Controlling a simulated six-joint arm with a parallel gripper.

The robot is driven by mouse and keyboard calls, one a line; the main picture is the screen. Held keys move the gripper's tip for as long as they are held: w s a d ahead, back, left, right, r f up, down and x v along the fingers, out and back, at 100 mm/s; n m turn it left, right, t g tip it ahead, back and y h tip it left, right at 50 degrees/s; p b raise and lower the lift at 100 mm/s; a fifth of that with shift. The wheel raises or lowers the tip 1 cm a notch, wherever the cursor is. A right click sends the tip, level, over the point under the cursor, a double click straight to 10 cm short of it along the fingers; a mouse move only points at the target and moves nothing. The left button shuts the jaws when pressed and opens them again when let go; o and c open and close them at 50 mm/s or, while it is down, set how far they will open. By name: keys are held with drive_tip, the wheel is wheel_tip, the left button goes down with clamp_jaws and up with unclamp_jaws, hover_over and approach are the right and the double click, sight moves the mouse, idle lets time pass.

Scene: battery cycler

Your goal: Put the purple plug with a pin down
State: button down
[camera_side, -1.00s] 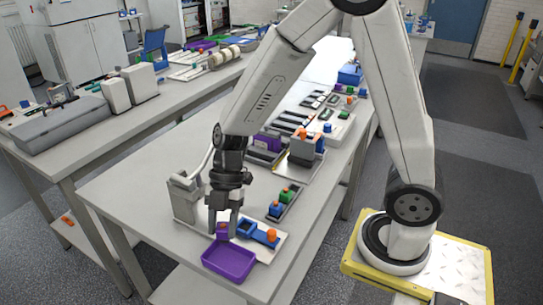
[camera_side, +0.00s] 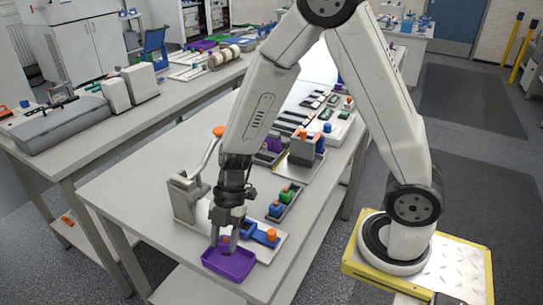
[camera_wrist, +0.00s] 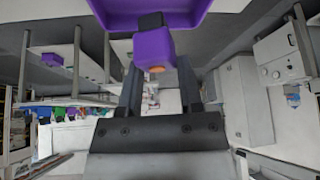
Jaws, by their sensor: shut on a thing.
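My gripper (camera_side: 225,245) points down over the purple tray (camera_side: 229,265) at the table's near corner. It is shut on the purple plug. In the wrist view the plug (camera_wrist: 153,46) sits between the two fingers of my gripper (camera_wrist: 157,75), with an orange pin end facing the camera. The purple tray (camera_wrist: 98,14) shows behind the plug at the top of that view. In the side view the fingers mostly hide the plug. I cannot tell whether the plug touches the tray floor.
A pale plate with a blue fixture (camera_side: 252,229) and an orange knob (camera_side: 271,234) is right beside my gripper. A grey lever press (camera_side: 186,195) with an orange-knobbed handle stands to the left. Blue and green blocks (camera_side: 286,194) lie behind. The table's left part is clear.

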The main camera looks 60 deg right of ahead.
sight(228, 237)
drive_tip(key=shift+f, duration=0.1)
drive_tip(key=shift+f, duration=1.7)
drive_tip(key=shift+f, duration=0.1)
drive_tip(key=shift+c, duration=1.3)
unclamp_jaws()
drive_tip(key=v, duration=1.2)
